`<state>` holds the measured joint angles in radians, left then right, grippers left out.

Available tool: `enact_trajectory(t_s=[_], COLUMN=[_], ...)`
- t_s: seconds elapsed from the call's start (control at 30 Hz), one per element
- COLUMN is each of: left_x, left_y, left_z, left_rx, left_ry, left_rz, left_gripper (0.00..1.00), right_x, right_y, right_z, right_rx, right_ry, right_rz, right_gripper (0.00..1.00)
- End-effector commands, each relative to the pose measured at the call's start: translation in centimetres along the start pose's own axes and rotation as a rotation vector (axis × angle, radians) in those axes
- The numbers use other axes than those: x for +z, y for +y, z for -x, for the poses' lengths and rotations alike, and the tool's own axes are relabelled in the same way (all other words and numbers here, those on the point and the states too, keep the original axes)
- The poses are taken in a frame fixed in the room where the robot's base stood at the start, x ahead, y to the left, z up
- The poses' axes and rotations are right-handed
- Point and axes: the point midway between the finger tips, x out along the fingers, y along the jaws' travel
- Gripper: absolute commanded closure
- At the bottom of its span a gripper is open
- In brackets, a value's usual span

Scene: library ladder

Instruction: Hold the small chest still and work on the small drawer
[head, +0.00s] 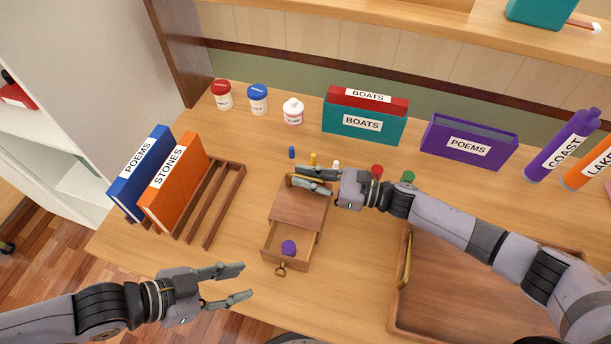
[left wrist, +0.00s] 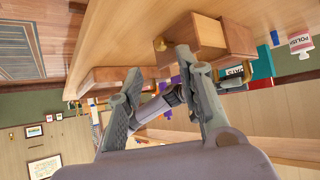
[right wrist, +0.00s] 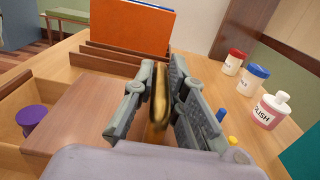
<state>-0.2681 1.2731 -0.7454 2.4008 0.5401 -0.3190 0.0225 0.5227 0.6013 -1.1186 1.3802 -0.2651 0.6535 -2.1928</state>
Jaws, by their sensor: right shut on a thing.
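The small wooden chest (head: 300,207) stands on the desk in the middle of the head view. Its small drawer (head: 268,250) is pulled out toward me, with a purple round-topped piece (head: 288,247) inside and a brass knob (head: 280,270) on its front. My right gripper (head: 293,179) is shut on the brass handle (right wrist: 158,95) on top of the chest, which shows between its fingers in the right wrist view. My left gripper (head: 243,281) is open and empty, left of the drawer front and apart from it. The left wrist view shows the knob (left wrist: 160,44) just beyond its fingers.
A slatted wooden rack (head: 210,212) with a blue and an orange book (head: 175,185) stands left. Small coloured pegs (head: 313,159) stand behind the chest. A wooden tray (head: 450,290) lies to the right, under my right arm. Jars and book boxes line the back.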

Motion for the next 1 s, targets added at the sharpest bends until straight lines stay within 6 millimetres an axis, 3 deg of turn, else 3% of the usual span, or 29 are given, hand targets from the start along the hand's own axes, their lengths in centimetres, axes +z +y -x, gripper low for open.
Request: enact_trajectory(t_s=[0.5, 0.77, 1.0], left_x=[0.0, -0.3, -0.2], left_y=[0.0, 0.5, 1.9], left_z=[0.0, -1.4, -3.9], left_rx=[0.000, -0.019, -0.192], left_ry=[0.000, 0.088, 0.295], left_rz=[0.000, -0.086, -0.371], left_gripper=[0.67, 0.85, 1.00], right_x=[0.0, 0.0, 0.0], right_y=[0.0, 0.0, -0.1], right_z=[0.0, 0.0, 0.0], right_rx=[-0.001, -0.001, -0.001], right_ry=[0.001, 0.001, 0.001], right_rz=[0.000, 0.000, 0.000], right_gripper=[1.00, 1.00, 1.00])
